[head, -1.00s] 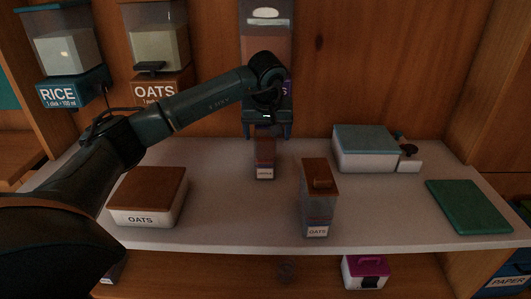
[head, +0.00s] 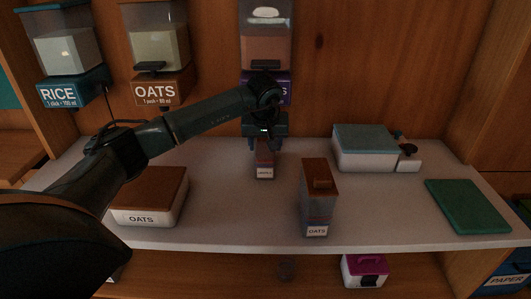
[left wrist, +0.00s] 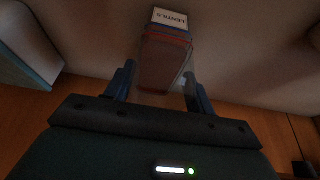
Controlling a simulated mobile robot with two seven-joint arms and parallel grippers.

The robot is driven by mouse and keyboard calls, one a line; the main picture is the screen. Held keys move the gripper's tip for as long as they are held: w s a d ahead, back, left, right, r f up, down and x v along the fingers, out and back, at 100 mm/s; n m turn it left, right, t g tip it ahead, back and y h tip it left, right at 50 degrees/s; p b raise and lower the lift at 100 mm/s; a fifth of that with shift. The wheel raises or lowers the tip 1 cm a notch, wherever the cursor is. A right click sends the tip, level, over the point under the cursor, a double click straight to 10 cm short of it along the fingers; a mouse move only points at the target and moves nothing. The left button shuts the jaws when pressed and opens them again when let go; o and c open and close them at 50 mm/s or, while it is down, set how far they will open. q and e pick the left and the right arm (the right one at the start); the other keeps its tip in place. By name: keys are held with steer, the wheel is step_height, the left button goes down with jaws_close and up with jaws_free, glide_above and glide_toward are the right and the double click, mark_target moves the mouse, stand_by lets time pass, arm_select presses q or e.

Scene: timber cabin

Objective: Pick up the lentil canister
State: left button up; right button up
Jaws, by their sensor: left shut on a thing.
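The lentil canister (head: 265,160) is a small, narrow container with reddish-brown contents and a white label. It stands on the pale shelf (head: 225,215), below the purple-labelled dispenser. My left gripper (head: 264,147) is at its upper part, shut on it, with one finger on each side. In the left wrist view the canister (left wrist: 166,58) sits between the fingers of my left gripper (left wrist: 160,76), and its label reads LENTILS. The gripper hides its top in the head view. My right gripper is not in view.
An oats canister (head: 318,205) stands to the right in front, and a low oats box (head: 150,188) lies left under my arm. A teal-lidded box (head: 363,148) and a green board (head: 467,205) are at the right. Dispensers hang behind, including the purple-labelled one (head: 266,40).

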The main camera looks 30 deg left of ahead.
arm_select(q)
jaws_close()
steer(key=shift+r, duration=0.1)
steer(key=shift+r, duration=0.2)
stand_by(0.5)
